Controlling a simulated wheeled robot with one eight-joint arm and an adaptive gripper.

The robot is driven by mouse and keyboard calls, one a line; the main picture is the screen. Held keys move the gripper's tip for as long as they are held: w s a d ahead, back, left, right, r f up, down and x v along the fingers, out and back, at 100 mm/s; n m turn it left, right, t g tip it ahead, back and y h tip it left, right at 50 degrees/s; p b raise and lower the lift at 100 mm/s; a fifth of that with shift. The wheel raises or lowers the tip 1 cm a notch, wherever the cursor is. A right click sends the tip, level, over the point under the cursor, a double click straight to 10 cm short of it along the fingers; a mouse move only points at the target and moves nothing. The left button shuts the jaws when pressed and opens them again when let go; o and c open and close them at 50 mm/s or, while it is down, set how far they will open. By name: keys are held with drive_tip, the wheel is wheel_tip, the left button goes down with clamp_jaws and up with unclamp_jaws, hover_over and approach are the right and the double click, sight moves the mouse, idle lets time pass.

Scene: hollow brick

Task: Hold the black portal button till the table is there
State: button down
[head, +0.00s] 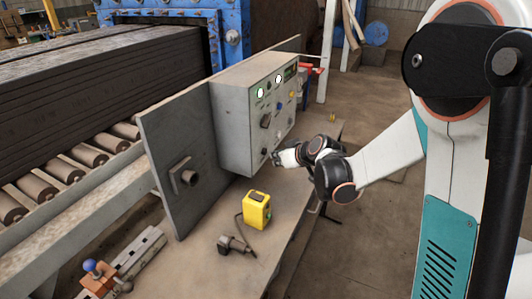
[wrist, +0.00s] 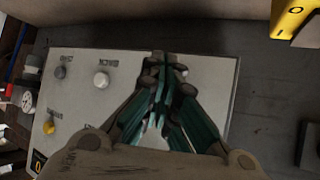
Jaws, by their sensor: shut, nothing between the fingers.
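The grey control box (head: 232,130) stands on the bench with its panel of lamps, knobs and buttons facing right. A small black button (head: 264,152) sits low on the panel. My gripper (head: 277,157) is shut and empty, with its fingertips at the lower panel, close by that button. In the wrist view, my closed fingertips (wrist: 158,58) lie over the panel (wrist: 75,105) and hide part of it. I cannot tell whether they touch or press the button. A white button (wrist: 101,79) and a yellow one (wrist: 48,127) show to the left. The button labels are upside down there.
A yellow box (head: 257,209) and a dark tool (head: 235,244) are on the bench below the control box. A grey upright plate (head: 180,150) stands beside the box. Rollers (head: 88,154) and stacked dark boards (head: 110,75) are at left. Open floor lies to the right.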

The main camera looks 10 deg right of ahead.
drive_tip(key=shift+w+a, duration=0.2)
drive_tip(key=shift+a, duration=0.15)
drive_tip(key=shift+w+a, duration=0.3)
drive_tip(key=shift+a, duration=0.05)
idle(2.6)
drive_tip(key=shift+s+d, duration=0.1)
idle(1.8)
drive_tip(key=shift+s+d, duration=0.45)
drive_tip(key=shift+d, duration=0.15)
drive_tip(key=shift+s+d+b, duration=0.15)
drive_tip(key=shift+s+d, duration=0.6)
drive_tip(key=shift+d, duration=0.3)
drive_tip(key=shift+s+d+b, duration=0.15)
drive_tip(key=shift+s+d, duration=0.55)
drive_tip(key=shift+d, duration=0.3)
